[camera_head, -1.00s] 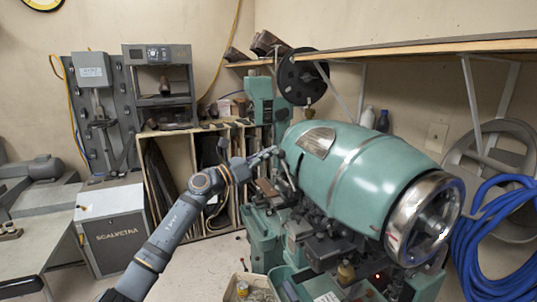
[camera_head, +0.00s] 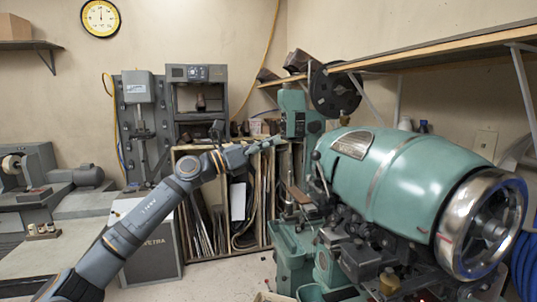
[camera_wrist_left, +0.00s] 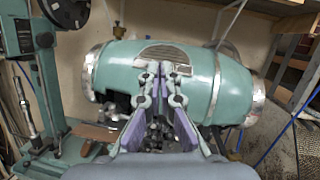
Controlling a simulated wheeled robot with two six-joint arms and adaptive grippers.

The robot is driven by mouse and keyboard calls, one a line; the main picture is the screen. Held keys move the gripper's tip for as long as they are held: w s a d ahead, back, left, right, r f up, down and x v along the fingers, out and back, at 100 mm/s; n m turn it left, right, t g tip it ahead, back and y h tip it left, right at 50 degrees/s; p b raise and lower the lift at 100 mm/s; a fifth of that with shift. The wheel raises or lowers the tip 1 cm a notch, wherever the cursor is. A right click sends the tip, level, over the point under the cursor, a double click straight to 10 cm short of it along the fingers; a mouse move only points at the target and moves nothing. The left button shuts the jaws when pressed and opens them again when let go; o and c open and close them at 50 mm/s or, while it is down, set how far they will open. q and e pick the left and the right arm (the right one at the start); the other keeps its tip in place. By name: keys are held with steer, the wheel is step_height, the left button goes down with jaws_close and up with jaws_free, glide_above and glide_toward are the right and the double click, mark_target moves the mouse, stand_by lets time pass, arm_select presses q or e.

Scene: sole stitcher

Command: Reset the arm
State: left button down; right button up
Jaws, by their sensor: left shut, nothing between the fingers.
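My left arm reaches in from the lower left of the head view, and its gripper (camera_head: 268,144) is raised just left of the green stitching machine (camera_head: 408,178), apart from it in the picture. The gripper's fingers (camera_wrist_left: 162,72) are together and empty in the left wrist view. There the machine's green barrel body (camera_wrist_left: 210,88) with metal end bands lies beyond the fingertips. The machine parts right behind the fingers are hidden. My right gripper does not show in any view.
A wooden rack (camera_head: 188,152) with upright sheets stands behind the arm. A green upright machine (camera_head: 292,125) with a black wheel (camera_head: 334,92) is close behind the gripper. A shelf (camera_head: 440,52) runs above the barrel. Open floor (camera_head: 220,278) lies below the arm.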

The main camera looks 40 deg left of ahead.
arm_select(q)
steer(key=shift+s+a+r, duration=0.25)
steer(key=shift+s+r, duration=0.1)
steer(key=shift+s, duration=0.2)
